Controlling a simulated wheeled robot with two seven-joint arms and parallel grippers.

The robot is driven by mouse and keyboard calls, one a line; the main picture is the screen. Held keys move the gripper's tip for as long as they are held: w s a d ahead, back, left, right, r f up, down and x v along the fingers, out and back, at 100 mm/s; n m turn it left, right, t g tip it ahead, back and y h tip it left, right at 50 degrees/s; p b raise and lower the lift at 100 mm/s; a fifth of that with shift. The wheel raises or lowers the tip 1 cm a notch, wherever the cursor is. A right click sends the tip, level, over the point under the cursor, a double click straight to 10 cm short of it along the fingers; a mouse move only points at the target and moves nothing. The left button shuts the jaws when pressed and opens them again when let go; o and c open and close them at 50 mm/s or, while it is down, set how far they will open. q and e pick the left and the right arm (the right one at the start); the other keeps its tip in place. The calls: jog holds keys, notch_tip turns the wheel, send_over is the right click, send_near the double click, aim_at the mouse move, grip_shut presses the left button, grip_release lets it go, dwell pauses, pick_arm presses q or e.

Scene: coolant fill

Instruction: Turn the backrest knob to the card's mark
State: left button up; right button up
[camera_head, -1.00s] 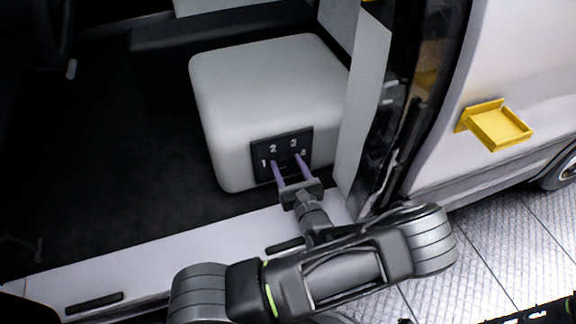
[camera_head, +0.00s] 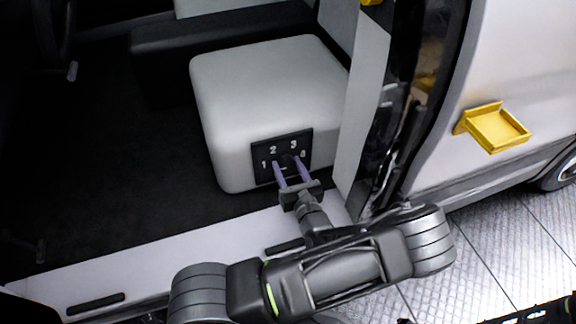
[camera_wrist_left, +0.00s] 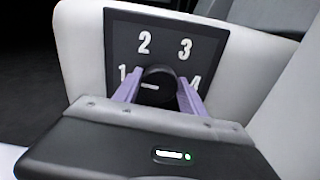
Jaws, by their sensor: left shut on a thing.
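The backrest knob (camera_wrist_left: 157,86) is a round black knob on a dark dial plate (camera_wrist_left: 165,30) marked 1, 2, 3 and 4. In the left wrist view its white pointer line lies nearly level and points left, a little below the 1. The plate (camera_head: 266,149) is on the front of the pale grey seat block (camera_head: 260,85). My left gripper (camera_head: 291,172) has its purple fingers on either side of the knob, and it is shut on it; the fingers also show in the left wrist view (camera_wrist_left: 158,96). My right gripper and the card are not in view.
The seat stands inside the open vehicle doorway, above a white sill (camera_head: 160,255). A pale door pillar (camera_head: 358,115) is close to the right of the seat. A yellow tray (camera_head: 497,130) sticks out from the outer body panel.

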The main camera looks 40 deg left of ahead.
pick_arm(q)
jog(key=shift+r+m+p, duration=0.15)
jog(key=shift+m+p, duration=0.65)
jog(key=shift+m, duration=0.1)
jog(key=m+p, duration=0.1)
jog(key=m, duration=0.1)
jog(key=shift+w+m+p, duration=0.1)
jog(key=shift+m+p, duration=0.2)
jog(key=shift+p, duration=0.1)
jog(key=m+p, duration=0.1)
jog(key=m, duration=0.2)
jog(key=shift+d+m+p, duration=0.1)
jog(key=shift+m+p, duration=0.2)
jog(key=m, duration=0.2)
jog(key=shift+w+f+m+p, duration=0.1)
jog(key=shift+f+m+p, duration=0.1)
jog(key=shift+m+p, duration=0.15)
jog(key=m, duration=0.6)
jog(key=shift+f+p, duration=0.2)
jog(key=shift+p, duration=0.2)
jog(key=m, duration=0.6)
jog(key=shift+f, duration=0.15)
jog(key=shift+m, duration=0.25)
